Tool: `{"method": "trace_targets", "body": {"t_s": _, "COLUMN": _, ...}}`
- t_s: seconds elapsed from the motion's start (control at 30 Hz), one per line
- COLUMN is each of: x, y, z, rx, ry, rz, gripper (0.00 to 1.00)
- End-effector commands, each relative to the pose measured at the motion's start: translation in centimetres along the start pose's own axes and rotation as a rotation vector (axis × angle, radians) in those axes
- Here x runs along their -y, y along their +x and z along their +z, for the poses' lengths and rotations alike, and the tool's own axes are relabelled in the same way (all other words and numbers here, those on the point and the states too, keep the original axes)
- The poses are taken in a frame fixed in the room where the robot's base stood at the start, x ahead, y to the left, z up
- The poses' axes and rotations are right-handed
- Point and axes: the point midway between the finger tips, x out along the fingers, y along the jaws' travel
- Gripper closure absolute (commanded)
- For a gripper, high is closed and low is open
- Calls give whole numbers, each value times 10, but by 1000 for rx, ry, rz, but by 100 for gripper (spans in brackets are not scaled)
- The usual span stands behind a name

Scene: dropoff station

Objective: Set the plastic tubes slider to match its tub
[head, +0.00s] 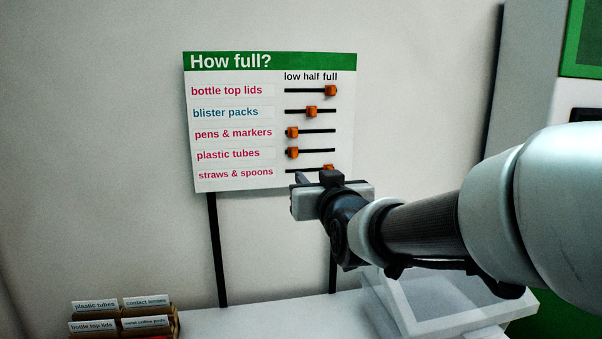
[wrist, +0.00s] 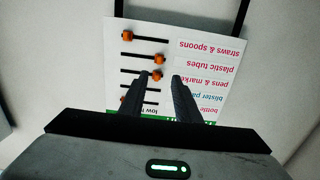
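The "How full?" board (head: 230,180) stands upright against the wall. Its plastic tubes row has an orange knob (head: 292,153) at the left, low end of a black track. The same knob (wrist: 157,59) shows in the wrist view, where the board appears upside down. My gripper (head: 315,177) is in front of the board's lower right, overlapping the straws & spoons track in the head view. In the wrist view my gripper (wrist: 161,75) has its two fingers apart, with nothing seen held. The plastic tubes tub's label (head: 95,305) shows at bottom left; its contents are not visible.
Other knobs: bottle top lids (head: 331,90) at full, blister packs (head: 312,111) at half, pens & markers (head: 292,132) at low, straws & spoons (head: 328,168) near full, partly hidden. A white tray-like box (head: 440,305) lies below my arm.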

Motion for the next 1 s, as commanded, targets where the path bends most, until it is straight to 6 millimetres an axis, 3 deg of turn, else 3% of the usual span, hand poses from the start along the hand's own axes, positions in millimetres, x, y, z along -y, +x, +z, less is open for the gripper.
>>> {"method": "trace_targets", "body": {"t_s": 0.27, "x": 4, "y": 24, "z": -5, "rx": -48, "ry": -6, "rz": -4, "gripper": 70}}
{"method": "trace_targets", "body": {"t_s": 0.8, "x": 4, "y": 138, "z": -10, "rx": -46, "ry": -7, "rz": -3, "gripper": 70}}
{"method": "trace_targets", "body": {"t_s": 1.0, "x": 5, "y": 168, "z": -12, "rx": -47, "ry": -5, "rz": -3, "gripper": 70}}
